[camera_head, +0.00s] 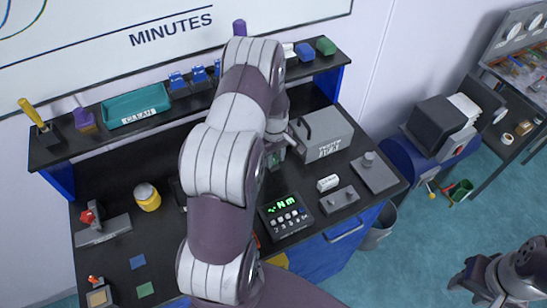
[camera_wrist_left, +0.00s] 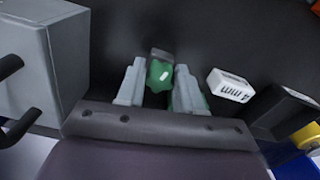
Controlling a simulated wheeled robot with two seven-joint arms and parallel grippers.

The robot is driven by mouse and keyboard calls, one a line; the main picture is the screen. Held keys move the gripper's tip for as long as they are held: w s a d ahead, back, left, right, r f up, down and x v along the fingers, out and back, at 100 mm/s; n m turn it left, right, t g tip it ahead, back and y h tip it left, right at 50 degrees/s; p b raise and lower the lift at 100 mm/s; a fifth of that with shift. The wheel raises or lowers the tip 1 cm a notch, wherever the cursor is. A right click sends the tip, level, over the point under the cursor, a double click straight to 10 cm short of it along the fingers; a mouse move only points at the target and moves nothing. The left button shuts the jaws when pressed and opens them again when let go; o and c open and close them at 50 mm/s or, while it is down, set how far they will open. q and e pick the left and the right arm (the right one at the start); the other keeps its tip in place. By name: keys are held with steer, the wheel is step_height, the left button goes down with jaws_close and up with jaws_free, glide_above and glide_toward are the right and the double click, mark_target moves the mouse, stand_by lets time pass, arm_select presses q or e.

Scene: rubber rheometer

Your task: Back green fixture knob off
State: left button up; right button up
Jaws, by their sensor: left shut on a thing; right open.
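The green fixture knob (camera_wrist_left: 160,76) shows in the left wrist view between the two grey fingers of my left gripper (camera_wrist_left: 158,82). The fingers are shut on it, one on each side. More green of the fixture (camera_wrist_left: 201,101) shows beside and behind the right finger. In the head view, my left arm covers most of the fixture; a small greenish part (camera_head: 276,158) shows beside my left wrist at the bench middle. My right gripper (camera_head: 464,282) is open and empty, at the lower right over the floor, away from the bench.
A grey box with dark handles (camera_head: 326,132) stands close to the right of my left wrist; it also shows in the left wrist view (camera_wrist_left: 45,60). A white labelled block (camera_wrist_left: 231,85) lies beside the gripper. A keypad display (camera_head: 286,215) and a yellow jar (camera_head: 147,197) stand on the bench.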

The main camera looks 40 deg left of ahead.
arm_select(q)
steer(key=n, duration=0.4)
steer(key=shift+n, duration=0.3)
steer(key=o, duration=0.9)
steer(key=shift+w, duration=0.1)
